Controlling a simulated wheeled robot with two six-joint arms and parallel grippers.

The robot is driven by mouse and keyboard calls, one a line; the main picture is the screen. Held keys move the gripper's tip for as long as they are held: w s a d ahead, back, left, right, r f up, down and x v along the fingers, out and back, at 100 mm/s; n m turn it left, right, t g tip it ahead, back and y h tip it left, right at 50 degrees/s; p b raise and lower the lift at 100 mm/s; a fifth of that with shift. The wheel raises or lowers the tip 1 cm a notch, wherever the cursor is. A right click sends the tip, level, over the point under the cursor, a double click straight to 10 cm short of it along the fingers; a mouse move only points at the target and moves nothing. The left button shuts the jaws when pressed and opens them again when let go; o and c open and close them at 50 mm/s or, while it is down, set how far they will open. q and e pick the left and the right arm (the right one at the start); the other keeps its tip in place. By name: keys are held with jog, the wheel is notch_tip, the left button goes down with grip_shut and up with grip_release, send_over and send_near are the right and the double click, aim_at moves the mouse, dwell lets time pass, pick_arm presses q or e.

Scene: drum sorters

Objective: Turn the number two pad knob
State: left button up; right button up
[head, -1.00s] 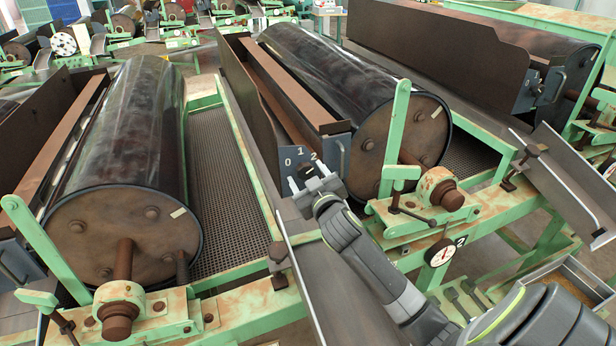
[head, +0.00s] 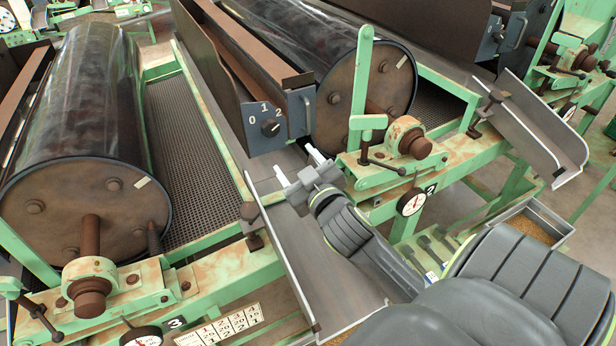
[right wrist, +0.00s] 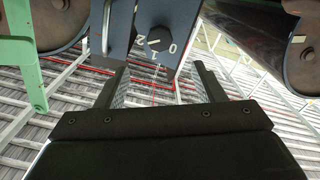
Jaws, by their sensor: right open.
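The black pad knob (head: 270,127) sits on a blue-grey panel (head: 299,112) marked 0, 1 and 2, at the end of the trough beside the middle drum. Its pale pointer mark seems to lie toward the 2 side, but it is small. A tag on the frame below that drum reads 2. My right gripper (head: 297,163) is open and empty, below and in front of the knob, apart from it. In the right wrist view the knob (right wrist: 161,36) shows upside down beyond the spread fingers (right wrist: 162,82), roughly centred between them. My left gripper is out of view.
A green upright lever (head: 361,85) and a rusty bearing block (head: 405,140) stand right of the panel. A tilted metal chute (head: 322,255) lies under my right arm. The number 3 drum (head: 75,150) is at the left, with mesh between the drums.

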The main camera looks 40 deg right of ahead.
jog(key=shift+b+v, duration=0.3)
jog(key=shift+v, duration=2.1)
